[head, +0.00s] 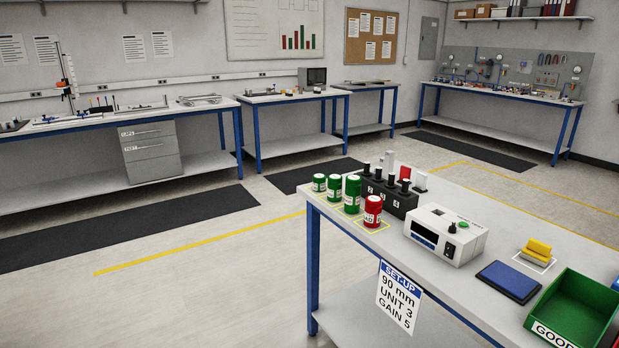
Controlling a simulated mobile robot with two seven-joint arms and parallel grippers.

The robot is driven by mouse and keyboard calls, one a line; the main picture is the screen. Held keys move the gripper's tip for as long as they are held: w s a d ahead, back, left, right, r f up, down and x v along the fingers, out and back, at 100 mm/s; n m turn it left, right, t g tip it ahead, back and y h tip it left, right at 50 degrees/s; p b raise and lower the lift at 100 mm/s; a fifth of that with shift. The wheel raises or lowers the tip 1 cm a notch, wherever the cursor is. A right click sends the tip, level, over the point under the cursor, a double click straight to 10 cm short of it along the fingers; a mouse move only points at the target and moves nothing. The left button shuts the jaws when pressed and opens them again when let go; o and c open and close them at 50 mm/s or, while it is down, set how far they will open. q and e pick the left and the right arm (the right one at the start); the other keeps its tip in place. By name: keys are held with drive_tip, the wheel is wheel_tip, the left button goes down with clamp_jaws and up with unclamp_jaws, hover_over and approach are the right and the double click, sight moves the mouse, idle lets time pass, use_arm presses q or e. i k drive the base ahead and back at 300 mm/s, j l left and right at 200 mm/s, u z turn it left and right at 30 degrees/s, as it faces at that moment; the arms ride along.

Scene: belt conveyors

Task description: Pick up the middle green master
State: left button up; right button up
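Three green cylindrical masters with pale labels stand upright in a row at the far left corner of the near table (455,225). The shortest green master (319,183) is at the left, the middle green master (334,189) is between the others, and the tallest green master (353,194) is at the right. In the picture they stand close together, and I cannot tell whether they touch. A red master (373,211) stands just in front and to the right. Neither of my grippers is in view.
Behind the masters is a black rack (388,196) with several plugs. To the right are a white gauge unit (446,235), a blue pad (508,281), a yellow block (538,248) and a green bin (575,308). Open floor lies left of the table.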

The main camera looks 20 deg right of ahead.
sight(335, 181)
drive_tip(key=i+z, duration=0.35)
drive_tip(key=i+j+z, duration=0.65)
drive_tip(key=i, duration=0.15)
drive_tip(key=i+j+z, duration=0.15)
drive_tip(key=z, duration=0.25)
drive_tip(key=i+j+z, duration=0.2)
drive_tip(key=z, duration=0.25)
drive_tip(key=i+j+z, duration=0.15)
drive_tip(key=j+z, duration=0.25)
drive_tip(key=l, duration=0.1)
